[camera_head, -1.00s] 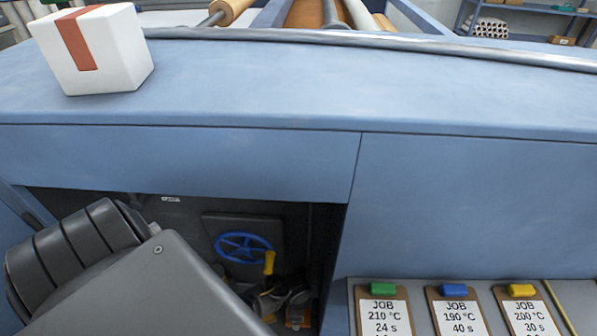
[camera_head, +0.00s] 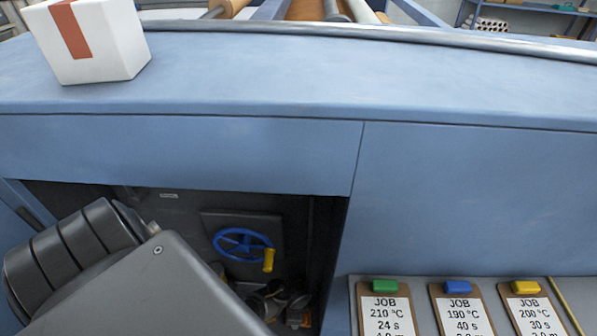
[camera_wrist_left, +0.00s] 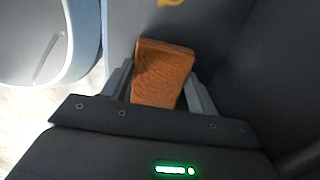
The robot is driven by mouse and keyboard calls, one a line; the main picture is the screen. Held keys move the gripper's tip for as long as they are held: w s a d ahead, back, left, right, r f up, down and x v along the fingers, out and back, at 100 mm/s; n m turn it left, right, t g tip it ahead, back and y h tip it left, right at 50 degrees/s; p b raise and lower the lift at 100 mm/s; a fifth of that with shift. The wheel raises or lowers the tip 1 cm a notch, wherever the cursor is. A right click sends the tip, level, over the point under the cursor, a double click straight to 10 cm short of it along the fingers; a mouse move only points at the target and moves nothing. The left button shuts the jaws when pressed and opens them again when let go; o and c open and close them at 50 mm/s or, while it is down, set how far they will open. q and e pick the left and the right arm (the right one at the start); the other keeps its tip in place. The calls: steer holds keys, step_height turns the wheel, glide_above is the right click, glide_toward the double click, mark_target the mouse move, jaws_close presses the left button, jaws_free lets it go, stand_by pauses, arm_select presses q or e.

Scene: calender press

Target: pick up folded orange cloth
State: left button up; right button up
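The folded orange cloth (camera_wrist_left: 163,75) is a flat orange-brown block in the left wrist view. It sits between the two fingers of my left gripper (camera_wrist_left: 160,88), which close against its sides. In the head view the left gripper (camera_head: 268,298) is a dark, partly hidden shape low inside the dark opening of the blue machine. A bit of orange shows beside it there, too small to make out clearly. My right gripper is in neither view.
The opening has a blue handwheel (camera_head: 243,244) with a yellow handle (camera_head: 268,260) on its back wall. A white box (camera_head: 88,40) stands on the blue machine top (camera_head: 330,75). Clipboards (camera_head: 385,312) with job cards lie at the lower right.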

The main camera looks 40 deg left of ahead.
arm_select(q)
steer(key=shift+c, duration=1.2)
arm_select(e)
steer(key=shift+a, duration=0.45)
